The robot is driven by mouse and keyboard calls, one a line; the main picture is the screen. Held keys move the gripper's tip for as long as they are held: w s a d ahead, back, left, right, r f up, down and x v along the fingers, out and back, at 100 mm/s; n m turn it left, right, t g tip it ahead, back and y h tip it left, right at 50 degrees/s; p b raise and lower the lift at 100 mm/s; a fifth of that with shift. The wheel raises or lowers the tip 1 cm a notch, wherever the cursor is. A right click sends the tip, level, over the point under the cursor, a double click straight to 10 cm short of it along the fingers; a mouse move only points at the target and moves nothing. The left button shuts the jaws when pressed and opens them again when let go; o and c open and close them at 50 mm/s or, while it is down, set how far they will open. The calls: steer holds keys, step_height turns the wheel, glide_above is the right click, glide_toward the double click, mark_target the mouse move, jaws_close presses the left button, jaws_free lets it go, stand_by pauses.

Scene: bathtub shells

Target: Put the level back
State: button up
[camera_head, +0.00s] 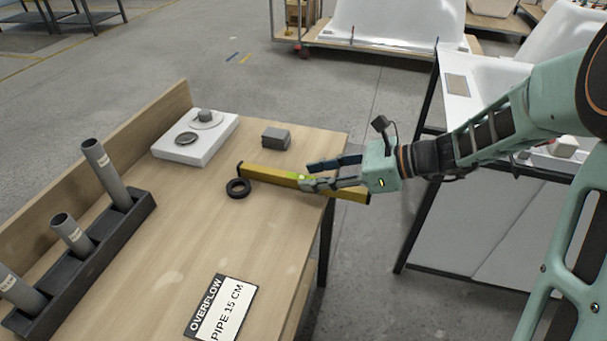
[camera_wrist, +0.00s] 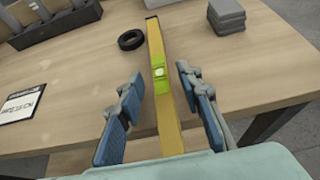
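The yellow level (camera_head: 271,174) with a green vial lies at the table's right end in the head view. Its near end sticks out past the table edge, under or behind my gripper. In the wrist view the level (camera_wrist: 156,62) runs lengthwise between the two fingers. My gripper (camera_head: 333,173) is open, with its blue-padded fingers apart on either side of the level in the wrist view (camera_wrist: 158,105). Gaps show between both pads and the level. Whether the level touches the table along its whole length cannot be told.
A black ring (camera_head: 238,188) lies close to the level's far end. Grey pads (camera_head: 276,138) and a white block (camera_head: 193,146) stand behind. A black rack (camera_head: 90,255) holds grey pipes at left. A sign (camera_head: 221,308) lies in front.

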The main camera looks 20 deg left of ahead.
mark_target(352, 188)
steer(key=p+v, duration=0.1)
steer(key=v, duration=0.7)
steer(key=shift+d+r, duration=0.1)
steer(key=shift+d, duration=0.1)
